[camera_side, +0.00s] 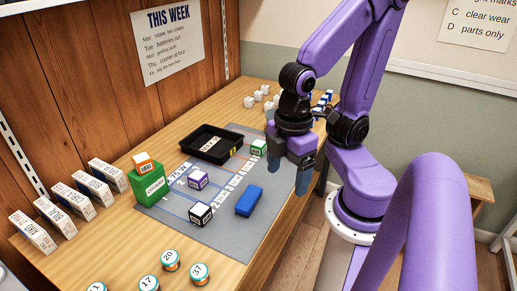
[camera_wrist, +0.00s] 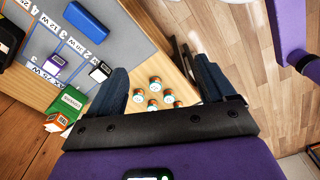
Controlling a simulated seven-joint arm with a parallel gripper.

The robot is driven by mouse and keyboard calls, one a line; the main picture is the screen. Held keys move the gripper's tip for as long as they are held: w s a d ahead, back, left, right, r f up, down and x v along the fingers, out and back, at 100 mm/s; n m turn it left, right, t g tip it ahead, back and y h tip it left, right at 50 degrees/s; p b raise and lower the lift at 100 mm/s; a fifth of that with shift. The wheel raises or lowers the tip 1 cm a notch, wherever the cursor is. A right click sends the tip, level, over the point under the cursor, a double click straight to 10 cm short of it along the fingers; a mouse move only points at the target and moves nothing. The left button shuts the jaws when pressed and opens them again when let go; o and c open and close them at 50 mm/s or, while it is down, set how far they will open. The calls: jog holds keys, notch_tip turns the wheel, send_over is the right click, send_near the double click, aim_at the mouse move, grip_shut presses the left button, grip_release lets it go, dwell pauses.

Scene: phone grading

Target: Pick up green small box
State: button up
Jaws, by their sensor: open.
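The green small box (camera_side: 258,147) has a white top and a label. It sits on the grey mat (camera_side: 240,226) near its back right corner, in the side view. My gripper (camera_side: 289,160) is open and empty, in front and to the right of that box in the picture, apart from it. In the wrist view my gripper (camera_wrist: 161,75) has its two fingers wide apart with only floor, table edge and cans visible between them. I do not see the green small box in the wrist view.
A larger green box (camera_side: 150,188) carries an orange box (camera_side: 145,162). A black tray (camera_side: 213,157), purple box (camera_side: 198,180), black box (camera_side: 200,214) and blue block (camera_side: 249,201) are on the mat. Several cans (camera_side: 170,260) stand in front; white boxes (camera_side: 33,231) line the left.

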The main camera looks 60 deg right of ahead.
jog(key=w+d+f+h, duration=0.2)
jog(key=w, duration=0.3)
jog(key=w+d+f+h, duration=0.2)
jog(key=w+h, duration=0.1)
jog(key=w, duration=0.2)
jog(key=n+h, duration=0.5)
jog(key=h, duration=0.4)
send_near(258, 144)
jog(key=x, duration=0.3)
jog(key=r+x, duration=0.1)
jog(key=x, duration=0.1)
jog(key=shift+w+d+f, duration=0.1)
jog(key=shift+w+d, duration=0.1)
jog(key=shift+w, duration=0.05)
jog(key=shift+s+f+x, duration=0.1)
jog(key=shift+f+x, duration=0.1)
jog(key=shift+x, duration=1.1)
jog(key=shift+s+f+x, duration=0.1)
jog(key=shift+f+x, duration=0.15)
jog(key=shift+x, duration=1.1)
jog(key=shift+a, duration=0.2)
jog(key=c, duration=1.1)
